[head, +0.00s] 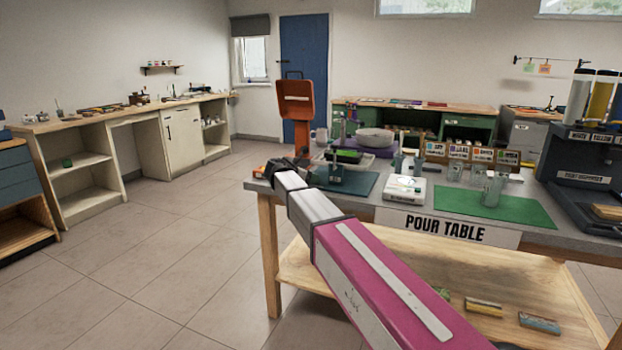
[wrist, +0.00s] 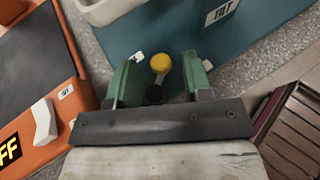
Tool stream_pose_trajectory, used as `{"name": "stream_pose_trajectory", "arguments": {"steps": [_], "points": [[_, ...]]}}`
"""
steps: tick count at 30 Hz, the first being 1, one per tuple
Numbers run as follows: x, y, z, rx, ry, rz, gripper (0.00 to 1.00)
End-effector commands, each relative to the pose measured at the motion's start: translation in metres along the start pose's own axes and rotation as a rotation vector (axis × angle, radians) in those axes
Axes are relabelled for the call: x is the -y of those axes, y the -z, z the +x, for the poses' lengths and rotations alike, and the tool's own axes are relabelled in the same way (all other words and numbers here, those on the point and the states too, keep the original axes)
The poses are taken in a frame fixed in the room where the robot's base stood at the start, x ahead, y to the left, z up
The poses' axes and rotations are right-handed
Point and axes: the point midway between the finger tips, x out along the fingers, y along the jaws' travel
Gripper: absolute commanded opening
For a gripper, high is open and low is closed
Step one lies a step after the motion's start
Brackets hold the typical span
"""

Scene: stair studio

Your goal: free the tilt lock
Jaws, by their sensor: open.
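A yellow round knob (wrist: 161,62) on a short pale stem shows in the wrist view. A dark round part (wrist: 153,94) sits at the stem's lower end. A white TILT label (wrist: 221,12) is on the teal surface (wrist: 240,45) to the right. My gripper (wrist: 172,64) has two green fingers spread wide, one on each side of the knob. A gap shows on both sides, and nothing is gripped. In the head view my arm reaches to the left end of the pour table (head: 395,200); the knob cannot be made out there.
An orange body (wrist: 85,50) with a white lever (wrist: 43,120) and an OFF label lies left in the wrist view. A pale container (wrist: 100,10) is above. A brown slatted object (wrist: 295,130) is at right.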

Motion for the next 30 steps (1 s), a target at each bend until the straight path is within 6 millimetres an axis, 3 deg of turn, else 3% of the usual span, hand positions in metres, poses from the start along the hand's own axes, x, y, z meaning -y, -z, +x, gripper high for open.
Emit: {"name": "stream_pose_trajectory", "arguments": {"steps": [11,16,23,30], "points": [[0.0003,-0.0002,0.0066,0.0,0.0,0.001,0.46],[0.0003,-0.0002,0.0065,0.0,0.0,0.001,0.0],[-0.0012,-0.0002,0.0065,-0.001,0.024,0.011,0.0],[-0.0026,0.0006,0.0046,-0.001,0.201,0.084,0.0]]}}
